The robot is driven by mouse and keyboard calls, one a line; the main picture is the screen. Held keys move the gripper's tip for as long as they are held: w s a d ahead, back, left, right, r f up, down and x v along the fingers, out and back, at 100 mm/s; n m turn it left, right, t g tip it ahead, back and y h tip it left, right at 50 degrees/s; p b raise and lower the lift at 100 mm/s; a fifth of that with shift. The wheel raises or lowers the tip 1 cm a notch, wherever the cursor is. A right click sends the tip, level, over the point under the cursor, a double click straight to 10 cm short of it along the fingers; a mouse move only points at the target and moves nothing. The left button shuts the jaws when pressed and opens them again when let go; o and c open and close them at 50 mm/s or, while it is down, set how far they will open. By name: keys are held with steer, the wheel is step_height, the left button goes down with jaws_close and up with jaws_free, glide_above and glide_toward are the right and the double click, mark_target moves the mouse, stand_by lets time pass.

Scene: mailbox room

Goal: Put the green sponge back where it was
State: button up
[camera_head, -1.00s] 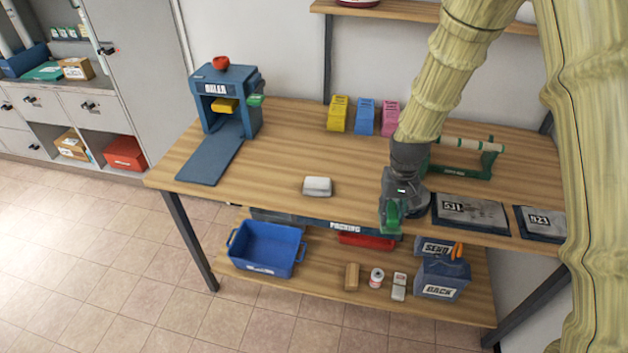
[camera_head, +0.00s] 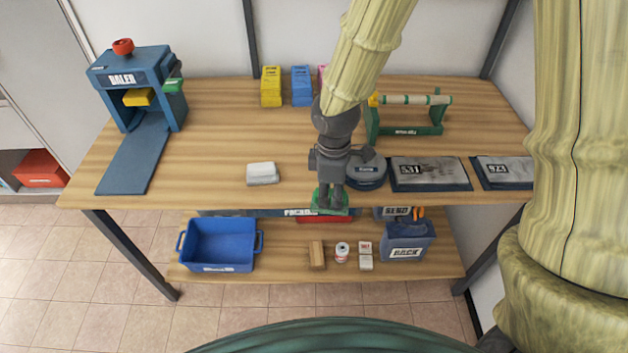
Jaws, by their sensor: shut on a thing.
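My gripper (camera_head: 331,193) points down over the front edge of the wooden workbench (camera_head: 215,150). It is shut on the green sponge (camera_head: 330,205), which shows between and below the fingers. Part of the sponge is hidden by the fingers. The sponge is seen against the lower shelf, and its exact height over the bench edge is hard to tell. A round dark dish (camera_head: 366,174) with a label sits on the bench just right of my gripper.
A white block (camera_head: 262,174) lies left of my gripper. A blue baler (camera_head: 133,88) stands at the back left, and a green-framed roller stand (camera_head: 408,128) at the back right. Dark labelled pads (camera_head: 430,175) lie right. A blue bin (camera_head: 222,246) and small goods fill the lower shelf.

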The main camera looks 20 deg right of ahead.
steer(key=shift+s+a+r+n, duration=0.1)
steer(key=shift+s+n, duration=0.6)
steer(key=shift+n, duration=0.1)
steer(key=shift+w, duration=0.35)
steer(key=w+p, duration=0.1)
steer(key=w, duration=0.4)
steer(key=w+f+p, duration=0.1)
steer(key=w+p, duration=0.1)
steer(key=w, duration=0.2)
steer(key=w+p, duration=0.1)
steer(key=w, duration=0.4)
steer(key=shift+w+d+f, duration=0.15)
steer(key=shift+w+d, duration=0.2)
steer(key=shift+d, duration=0.05)
steer(key=shift+f+p, duration=0.8)
steer(key=shift+f, duration=1.05)
steer(key=shift+f, duration=0.15)
steer(key=o, duration=1)
step_height(320, 180, up, 12)
steer(key=b, duration=0.2)
